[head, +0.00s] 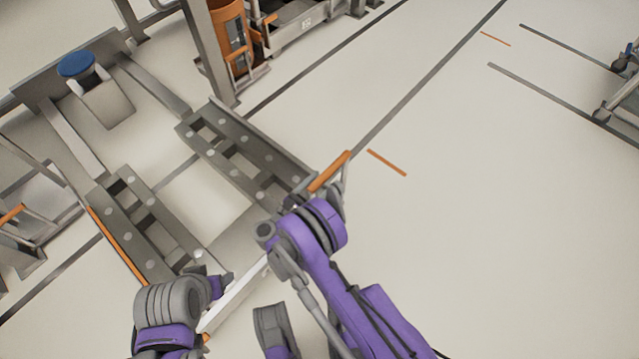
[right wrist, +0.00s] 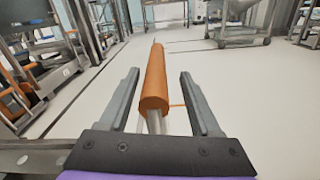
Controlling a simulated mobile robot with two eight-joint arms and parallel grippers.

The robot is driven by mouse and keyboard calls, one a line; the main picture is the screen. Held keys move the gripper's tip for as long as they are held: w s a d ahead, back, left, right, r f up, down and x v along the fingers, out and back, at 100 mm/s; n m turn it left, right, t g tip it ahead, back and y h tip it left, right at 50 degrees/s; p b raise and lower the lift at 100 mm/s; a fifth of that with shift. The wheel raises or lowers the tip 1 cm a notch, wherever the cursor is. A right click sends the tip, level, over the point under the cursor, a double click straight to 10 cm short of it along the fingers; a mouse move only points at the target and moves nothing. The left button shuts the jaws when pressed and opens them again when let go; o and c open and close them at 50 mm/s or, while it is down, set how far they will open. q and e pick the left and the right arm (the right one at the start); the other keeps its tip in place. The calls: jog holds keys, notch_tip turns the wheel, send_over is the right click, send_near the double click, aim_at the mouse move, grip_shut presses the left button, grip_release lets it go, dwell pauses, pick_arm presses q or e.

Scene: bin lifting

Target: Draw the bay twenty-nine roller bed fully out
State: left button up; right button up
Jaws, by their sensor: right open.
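The roller bed (head: 235,150) shows in the head view as two grey, roller-studded rails running from upper left to lower right. A pale front bar (head: 235,292) crosses its near end. An orange grip (head: 329,172) stands at the bar's right end. My right gripper (head: 336,178) is at this grip. In the right wrist view the orange grip (right wrist: 155,80) lies between the two open fingers of the right gripper (right wrist: 159,85), with gaps on both sides. My left gripper (head: 218,284) is by the bar's left part; its fingers are mostly hidden, so its hold is unclear.
A blue-topped object (head: 77,65) is at the bed's far end. An orange container (head: 232,38) stands beside a grey post at the top. A wheeled cart (head: 622,95) is at the far right. The pale floor to the right is largely clear.

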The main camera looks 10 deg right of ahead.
jog(key=p+v, duration=0.1)
jog(key=v, duration=0.9)
jog(key=shift+s+a+p, duration=0.25)
jog(key=shift+a+p, duration=0.05)
jog(key=shift+p, duration=0.05)
